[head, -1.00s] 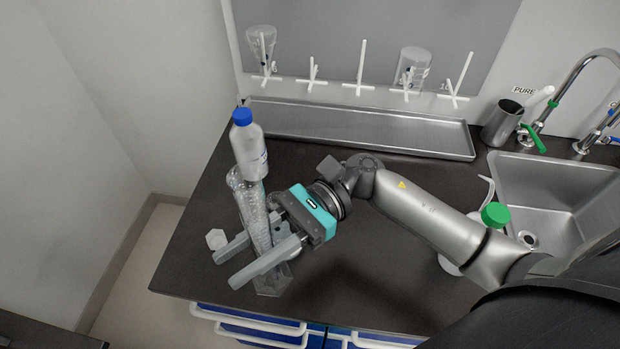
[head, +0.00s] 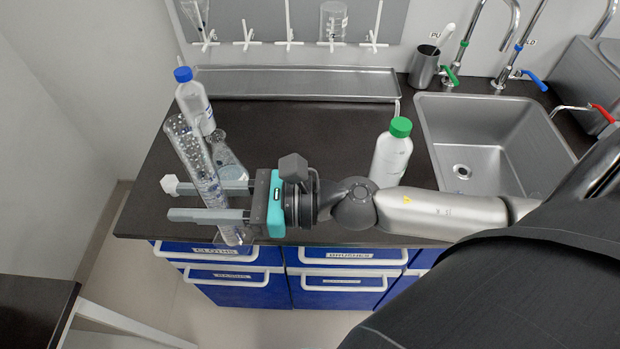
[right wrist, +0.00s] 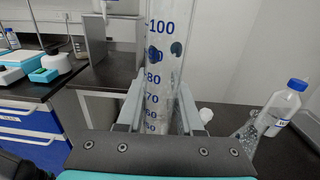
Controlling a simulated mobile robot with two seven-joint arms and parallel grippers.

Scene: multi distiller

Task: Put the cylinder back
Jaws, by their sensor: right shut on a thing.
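A tall clear graduated cylinder (head: 195,158) stands between the two long grey fingers of my right gripper (head: 170,201), at the left part of the dark bench. The gripper is shut on its lower part. In the right wrist view the cylinder (right wrist: 161,60) rises between the fingers, with blue marks and its scale facing the camera. In the head view its foot is near the front edge of the bench, partly hidden by a finger; I cannot tell whether it touches the bench. My left gripper is not in view.
A blue-capped bottle (head: 195,105) and a clear flask (head: 226,158) stand close behind the cylinder. A small white piece (head: 169,184) shows by the fingertips.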

